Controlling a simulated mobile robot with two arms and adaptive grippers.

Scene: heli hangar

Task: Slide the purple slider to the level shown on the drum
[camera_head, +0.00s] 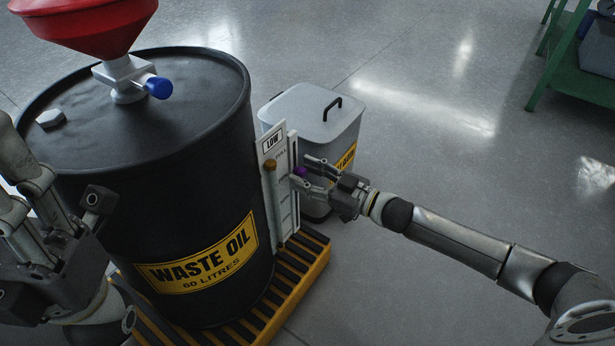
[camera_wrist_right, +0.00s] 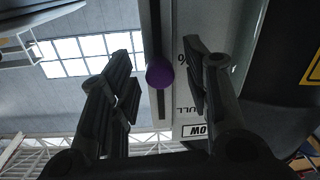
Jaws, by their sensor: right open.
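The purple slider (camera_head: 300,171) is a small round knob on a pale upright gauge panel (camera_head: 283,215) beside the black waste oil drum (camera_head: 190,225). It also shows in the right wrist view (camera_wrist_right: 160,73), on a dark vertical slot. A brownish-orange knob (camera_head: 270,165) sits on the panel's drum side, under the LOW sign (camera_head: 272,143), near the purple slider's height. My right gripper (camera_head: 306,174) is open, with its fingers on either side of the slider; contact cannot be told. My left gripper (camera_head: 50,235) is at the left before the drum, its fingertips unclear.
A red funnel (camera_head: 85,25) and blue-handled valve (camera_head: 157,87) stand on the drum. The drum rests on a yellow-edged slatted pallet (camera_head: 300,285). A grey lidded bin (camera_head: 312,105) stands close behind the panel. A green rack (camera_head: 570,70) is far right; the floor between is clear.

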